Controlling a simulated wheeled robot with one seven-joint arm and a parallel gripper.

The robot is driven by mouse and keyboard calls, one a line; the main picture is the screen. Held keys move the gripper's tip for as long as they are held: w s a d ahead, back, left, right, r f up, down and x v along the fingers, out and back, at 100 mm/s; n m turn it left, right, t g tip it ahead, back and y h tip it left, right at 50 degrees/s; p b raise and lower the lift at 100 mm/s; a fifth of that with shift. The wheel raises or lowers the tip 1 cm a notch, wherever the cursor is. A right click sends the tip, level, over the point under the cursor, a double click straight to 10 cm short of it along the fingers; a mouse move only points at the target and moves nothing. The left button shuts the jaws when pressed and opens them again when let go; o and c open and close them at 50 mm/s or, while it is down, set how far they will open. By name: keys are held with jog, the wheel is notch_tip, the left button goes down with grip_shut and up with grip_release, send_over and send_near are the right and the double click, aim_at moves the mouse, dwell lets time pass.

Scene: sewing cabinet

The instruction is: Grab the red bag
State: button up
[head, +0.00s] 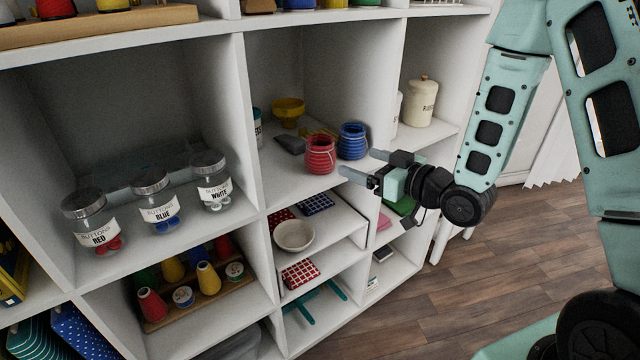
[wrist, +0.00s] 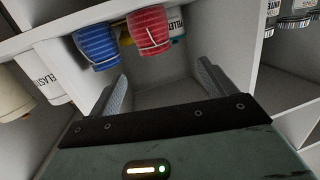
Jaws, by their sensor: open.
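The red bag (head: 320,156) is a small round pouch with a light cord around its neck. It stands upright near the front edge of the middle cabinet compartment, left of a similar blue bag (head: 353,142). My gripper (head: 357,164) is open and empty, in front of the shelf, just right of and slightly below the red bag in the head view. In the wrist view the red bag (wrist: 150,30) hangs into the picture from the top, beyond my open gripper (wrist: 160,80); neither finger visibly touches it.
A yellow funnel-like item (head: 288,112) and a dark grey item (head: 291,144) lie behind the bags. White dividers (head: 389,70) flank the compartment. Labelled button jars (head: 158,203) stand left; a cream canister (head: 420,101) stands right. A white bowl (head: 294,235) sits below.

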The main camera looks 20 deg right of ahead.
jog(key=d+f+t, duration=0.1)
jog(key=d, duration=0.1)
send_near(312, 140)
jog(key=x, duration=0.3)
jog(key=shift+w+b, duration=0.3)
jog(key=shift+w, duration=0.05)
jog(key=shift+x, duration=2.75)
jog(key=shift+s+a+m, duration=0.1)
jog(key=shift+a+m, duration=0.05)
jog(key=shift+m, duration=0.15)
jog(key=shift+c, duration=0.3)
jog(key=c, duration=1)
